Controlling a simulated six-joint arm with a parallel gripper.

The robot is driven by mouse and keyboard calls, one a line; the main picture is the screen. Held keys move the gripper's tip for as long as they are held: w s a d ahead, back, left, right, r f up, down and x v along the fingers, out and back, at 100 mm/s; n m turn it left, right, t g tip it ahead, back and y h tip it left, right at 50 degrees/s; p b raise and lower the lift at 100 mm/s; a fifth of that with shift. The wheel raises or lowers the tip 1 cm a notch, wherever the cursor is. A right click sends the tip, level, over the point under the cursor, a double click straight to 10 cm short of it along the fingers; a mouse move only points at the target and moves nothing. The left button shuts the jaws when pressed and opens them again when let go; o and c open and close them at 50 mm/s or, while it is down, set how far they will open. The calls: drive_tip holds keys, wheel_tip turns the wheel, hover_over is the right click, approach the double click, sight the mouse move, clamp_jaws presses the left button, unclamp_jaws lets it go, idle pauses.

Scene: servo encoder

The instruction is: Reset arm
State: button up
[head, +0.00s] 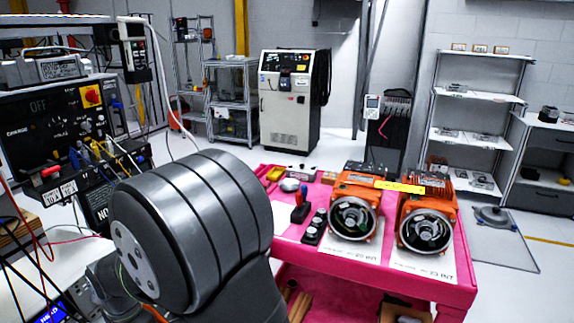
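My arm (192,232) fills the lower left and middle of the head view as a large dark grey rounded joint with a pale grey end face. My gripper is not in this view. Two orange servo motors stand side by side on a pink cart (455,287), the left motor (355,205) and the right motor (427,215). Each has a round dark opening with a metal ring facing me. A white labelled sheet lies under each one. My arm joint hides part of the cart's left side.
A bench with a control panel (55,118), wires and probes stands at the left. A white cabinet (290,105) and shelves (478,100) stand behind.

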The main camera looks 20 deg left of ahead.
drive_tip(key=shift+r, duration=1.55)
